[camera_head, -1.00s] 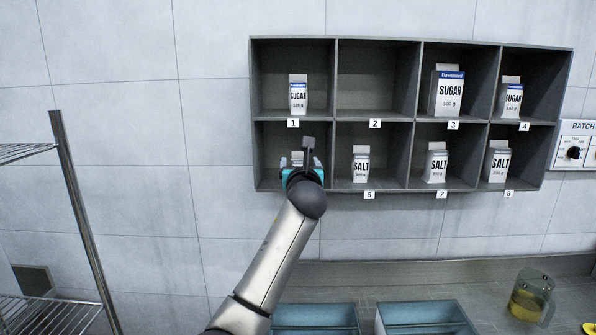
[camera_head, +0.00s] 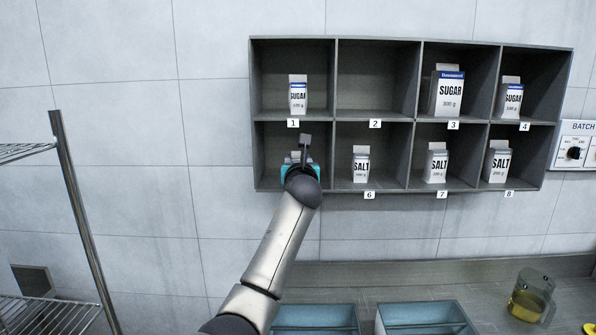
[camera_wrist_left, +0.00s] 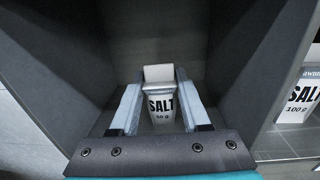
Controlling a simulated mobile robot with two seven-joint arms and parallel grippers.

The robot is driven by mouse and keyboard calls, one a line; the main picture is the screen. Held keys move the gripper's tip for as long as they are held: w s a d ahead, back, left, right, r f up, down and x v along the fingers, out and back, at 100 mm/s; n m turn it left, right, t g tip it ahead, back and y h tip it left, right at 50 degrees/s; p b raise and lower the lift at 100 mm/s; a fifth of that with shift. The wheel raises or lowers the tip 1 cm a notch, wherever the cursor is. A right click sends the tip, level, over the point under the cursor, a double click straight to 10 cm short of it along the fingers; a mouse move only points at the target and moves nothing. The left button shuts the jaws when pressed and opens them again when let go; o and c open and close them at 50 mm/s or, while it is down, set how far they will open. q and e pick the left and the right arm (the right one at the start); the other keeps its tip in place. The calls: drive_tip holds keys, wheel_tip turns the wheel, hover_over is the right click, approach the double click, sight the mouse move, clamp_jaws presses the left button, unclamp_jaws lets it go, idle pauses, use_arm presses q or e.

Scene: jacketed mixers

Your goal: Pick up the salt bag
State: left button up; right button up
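A white salt bag marked 50 g (camera_wrist_left: 161,104) stands upright in the lower left compartment in the left wrist view. My left gripper (camera_wrist_left: 158,82) is open, with one finger on each side of this bag. The fingers look apart from it, though contact low down is hard to judge. In the head view my left gripper (camera_head: 301,160) is at that compartment, and my wrist hides most of the bag. Other salt bags stand in compartments 6 (camera_head: 361,166), 7 (camera_head: 436,165) and 8 (camera_head: 497,164). My right gripper is not in view.
The grey shelf (camera_head: 336,122) has close side walls around my gripper. Sugar bags stand in compartments 1 (camera_head: 298,97), 3 (camera_head: 449,94) and 4 (camera_head: 511,99); compartment 2 is empty.

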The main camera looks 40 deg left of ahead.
sight(297, 159)
use_arm(q)
clamp_jaws()
drive_tip(key=shift+r, duration=0.1)
drive_tip(key=shift+s+d+r, duration=0.1)
drive_tip(key=shift+s+r, duration=0.05)
drive_tip(key=shift+r, duration=0.2)
wheel_tip(297, 159, up, 7)
drive_tip(key=shift+r+p, duration=0.1)
drive_tip(key=shift+p, duration=0.5)
drive_tip(key=f+v, duration=0.1)
drive_tip(key=v, duration=1.8)
drive_tip(key=shift+s+b, duration=0.3)
drive_tip(key=shift+s, duration=0.25)
